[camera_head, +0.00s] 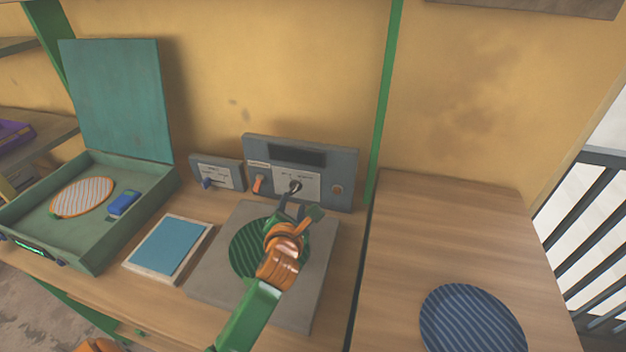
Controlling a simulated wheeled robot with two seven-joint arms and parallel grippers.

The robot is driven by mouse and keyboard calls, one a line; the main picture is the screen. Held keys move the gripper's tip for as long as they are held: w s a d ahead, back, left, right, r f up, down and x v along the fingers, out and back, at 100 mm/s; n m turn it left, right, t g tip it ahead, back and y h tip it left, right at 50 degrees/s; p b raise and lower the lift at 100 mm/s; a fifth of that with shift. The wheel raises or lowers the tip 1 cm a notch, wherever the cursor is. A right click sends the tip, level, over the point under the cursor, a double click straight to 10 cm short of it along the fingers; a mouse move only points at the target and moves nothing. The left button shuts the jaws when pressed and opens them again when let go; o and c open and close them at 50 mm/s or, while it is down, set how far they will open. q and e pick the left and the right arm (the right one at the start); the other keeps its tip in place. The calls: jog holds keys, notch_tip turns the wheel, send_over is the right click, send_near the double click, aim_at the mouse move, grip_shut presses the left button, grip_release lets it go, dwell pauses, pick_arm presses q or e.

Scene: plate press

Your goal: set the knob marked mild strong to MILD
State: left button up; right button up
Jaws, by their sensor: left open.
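A grey control panel (340,171) stands against the wall at the back of the bench. A dark round knob (295,187) sits on its white label, with lettering too small to read, so I cannot confirm that it is the mild strong knob or tell its setting. My left gripper (293,207) is open and empty just in front of and below this knob. Whether a finger touches the knob cannot be told.
An orange lever (259,184) is left of the knob. A small box (216,172) with a blue switch stands further left. A grey slab (219,266) with a green ribbed disc (244,250) lies below my arm. An open green case (60,240) is at left; a blue ribbed plate (470,320) at right.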

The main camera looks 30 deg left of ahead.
aim_at(294, 191)
pick_arm(q)
jog(key=x, duration=0.6)
jog(key=shift+s+a+r+b, duration=0.15)
jog(key=shift+a+b, duration=0.15)
jog(key=shift+b, duration=0.05)
jog(key=shift+w, duration=0.3)
jog(key=shift+s, duration=0.15)
jog(key=shift+c, duration=0.4)
grip_shut()
pick_arm(e)
jog(key=shift+s+f, duration=0.25)
jog(key=shift+s, duration=0.2)
